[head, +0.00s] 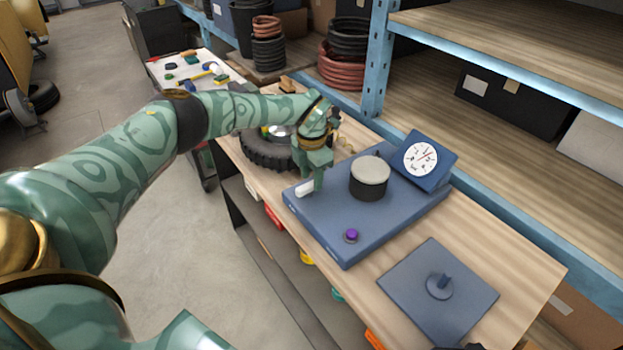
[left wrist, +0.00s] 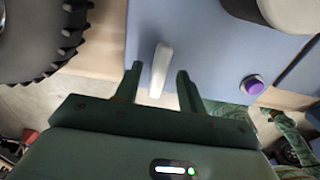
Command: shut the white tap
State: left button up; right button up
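The white tap (head: 304,188) is a short white lever at the left end of a blue box-like panel (head: 335,240) on the workbench. In the left wrist view the white tap (left wrist: 160,70) points toward my gripper and lies between its two fingers. My left gripper (head: 312,178) is at the tap, its fingers pointing down; it also shows in the left wrist view (left wrist: 158,85). The fingers are apart, with a gap on each side of the lever. In the head view the gripper partly hides the tap. My right gripper is not clearly in view.
The panel also carries a dark cylinder with a pale top (head: 370,174), a purple button (head: 351,235) and a tilted dial gauge (head: 423,158). A blue plate with a knob (head: 439,287) lies to the right. A tyre (head: 262,150) lies behind the gripper. Shelving stands behind.

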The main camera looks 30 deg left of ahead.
aim_at(312, 182)
pick_arm(q)
notch_tip(312, 182, up, 15)
jog(key=shift+f+p, duration=0.2)
jog(key=shift+p, duration=0.1)
